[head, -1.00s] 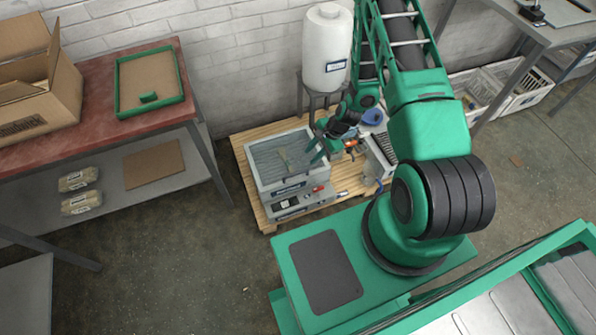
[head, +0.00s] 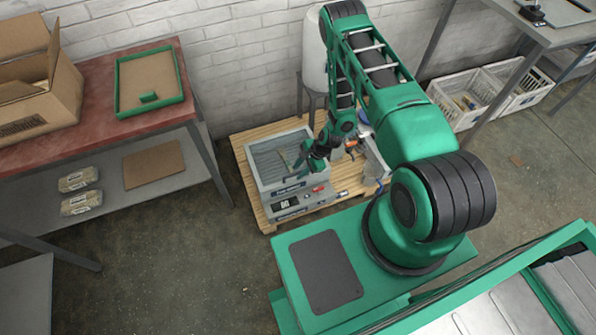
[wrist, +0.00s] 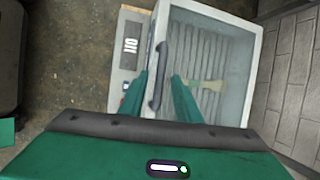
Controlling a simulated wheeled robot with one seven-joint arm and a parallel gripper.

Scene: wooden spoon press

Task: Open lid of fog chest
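The fog chest (head: 290,200) is a grey box with a see-through lid (head: 268,152), standing on a wooden pallet. The lid appears closed. In the wrist view the lid (wrist: 228,55) shows a light frame, with a slatted inside and a wooden spoon (wrist: 208,84) seen through the pane. A dark bar handle (wrist: 161,62) runs along the lid's front edge. My gripper (wrist: 160,76) is open, with one green finger on each side of the handle's line. I cannot tell whether they touch it. In the head view my gripper (head: 303,160) is over the lid's right part.
A white tank (head: 315,60) stands behind the chest against the brick wall. Small tools and a grey container (head: 374,160) are on the pallet to the right. A red-topped bench (head: 100,85) is at the left. The floor in front of the bench is clear.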

